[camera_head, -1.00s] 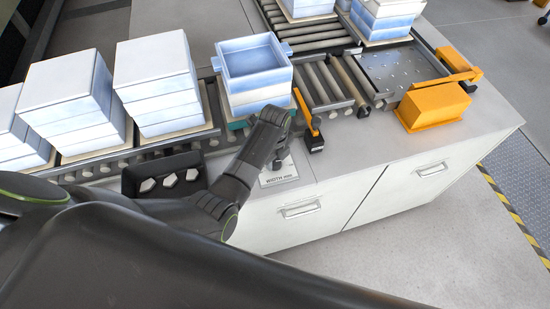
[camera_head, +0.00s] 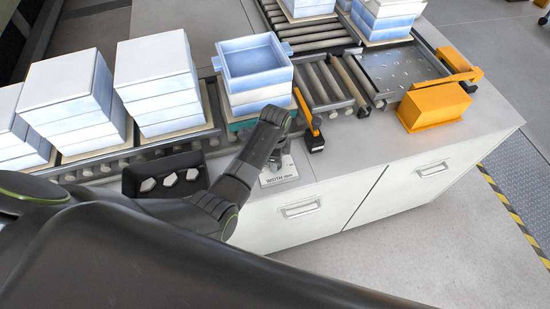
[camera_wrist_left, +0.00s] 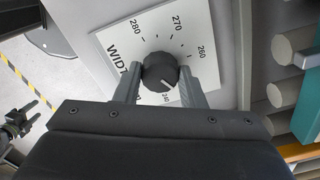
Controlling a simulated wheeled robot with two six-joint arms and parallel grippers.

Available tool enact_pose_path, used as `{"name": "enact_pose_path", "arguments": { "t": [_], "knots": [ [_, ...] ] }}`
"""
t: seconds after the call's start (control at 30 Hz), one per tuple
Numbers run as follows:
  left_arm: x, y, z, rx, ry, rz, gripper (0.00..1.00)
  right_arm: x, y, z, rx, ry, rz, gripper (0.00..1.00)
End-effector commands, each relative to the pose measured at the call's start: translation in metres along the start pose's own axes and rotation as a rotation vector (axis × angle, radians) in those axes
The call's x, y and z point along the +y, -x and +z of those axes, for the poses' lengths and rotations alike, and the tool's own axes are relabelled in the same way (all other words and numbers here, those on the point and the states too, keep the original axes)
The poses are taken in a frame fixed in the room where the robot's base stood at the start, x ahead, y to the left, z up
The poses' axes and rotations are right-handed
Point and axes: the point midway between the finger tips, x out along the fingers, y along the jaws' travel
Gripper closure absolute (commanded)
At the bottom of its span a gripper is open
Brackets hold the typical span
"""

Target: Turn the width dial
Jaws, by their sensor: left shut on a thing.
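The width dial (camera_wrist_left: 160,72) is a dark round knob on a white scale plate (camera_wrist_left: 205,45) marked with numbers such as 260, 270 and 280. A pale pointer line on the knob faces down in the left wrist view, near a number that looks like 240. My left gripper (camera_wrist_left: 160,78) has one finger on each side of the knob and is shut on it. In the head view my left gripper (camera_head: 277,158) reaches down over the plate, which is labelled WIDTH (camera_head: 280,174); the knob is mostly hidden there.
Stacks of white-blue boxes (camera_head: 158,85) stand on the roller conveyor (camera_head: 325,85) behind the dial. An open box (camera_head: 255,62) tops the nearest stack. A black tray (camera_head: 140,178) with light hexagonal pieces lies left. An orange block (camera_head: 434,107) is at right.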

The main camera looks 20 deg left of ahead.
Motion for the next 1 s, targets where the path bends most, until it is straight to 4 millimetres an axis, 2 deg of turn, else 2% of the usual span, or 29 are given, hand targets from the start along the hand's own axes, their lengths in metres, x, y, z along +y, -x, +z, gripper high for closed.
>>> {"name": "enact_pose_path", "arguments": {
  "t": [0.7, 1.0],
  "knots": [
    [0.0009, 0.0001, -0.0017, 0.004, 0.676, 0.001, 0.86, -0.0032, 0.0000, 0.0009, -0.002, -0.002, -0.004, 0.42],
    [0.0010, 0.0002, -0.0019, 0.004, 0.902, 0.001, 0.86, -0.0031, 0.0000, 0.0010, -0.002, -0.002, -0.004, 0.42]
  ]
}}
